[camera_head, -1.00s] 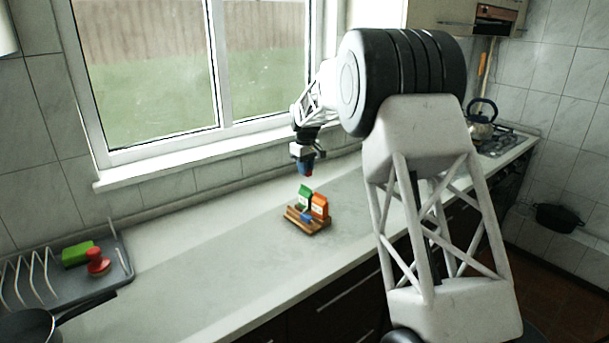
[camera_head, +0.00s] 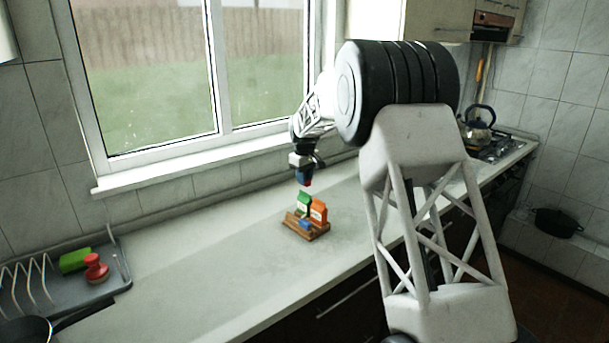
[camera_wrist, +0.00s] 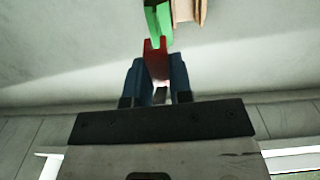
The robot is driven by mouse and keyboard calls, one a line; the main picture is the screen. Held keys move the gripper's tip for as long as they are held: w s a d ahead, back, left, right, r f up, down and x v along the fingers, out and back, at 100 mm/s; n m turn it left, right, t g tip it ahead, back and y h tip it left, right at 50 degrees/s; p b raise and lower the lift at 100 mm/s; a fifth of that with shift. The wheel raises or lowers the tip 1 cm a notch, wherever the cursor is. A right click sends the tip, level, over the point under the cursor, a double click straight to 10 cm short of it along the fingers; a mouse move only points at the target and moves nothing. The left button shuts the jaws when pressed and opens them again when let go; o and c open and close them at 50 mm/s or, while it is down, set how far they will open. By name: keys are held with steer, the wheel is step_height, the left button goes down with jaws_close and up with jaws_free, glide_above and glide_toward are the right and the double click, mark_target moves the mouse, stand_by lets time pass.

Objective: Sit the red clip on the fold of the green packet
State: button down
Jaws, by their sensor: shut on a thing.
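The green packet (camera_head: 303,203) stands on a small wooden board (camera_head: 291,222) on the counter, beside an orange packet (camera_head: 318,212). My gripper (camera_head: 305,180) is above the green packet, a little apart from it, pointing down. In the wrist view its blue fingers (camera_wrist: 156,80) are shut on the red clip (camera_wrist: 156,62). The clip's far end appears close to the green packet (camera_wrist: 158,22) in that view; the exact gap cannot be told. In the head view the clip is only a small red patch at the fingertips.
A small blue thing (camera_head: 305,225) lies on the board in front of the packets. A grey tray (camera_head: 112,277) at the left holds a green block (camera_head: 75,260) and a red knob-like thing (camera_head: 96,268). The counter between is clear. A window stands behind.

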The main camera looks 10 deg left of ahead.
steer(key=shift+f, duration=1.35)
steer(key=shift+f, duration=1.25)
stand_by(1.5)
steer(key=c, duration=0.9)
jaws_free()
steer(key=shift+c, duration=0.2)
steer(key=shift+r, duration=3.9)
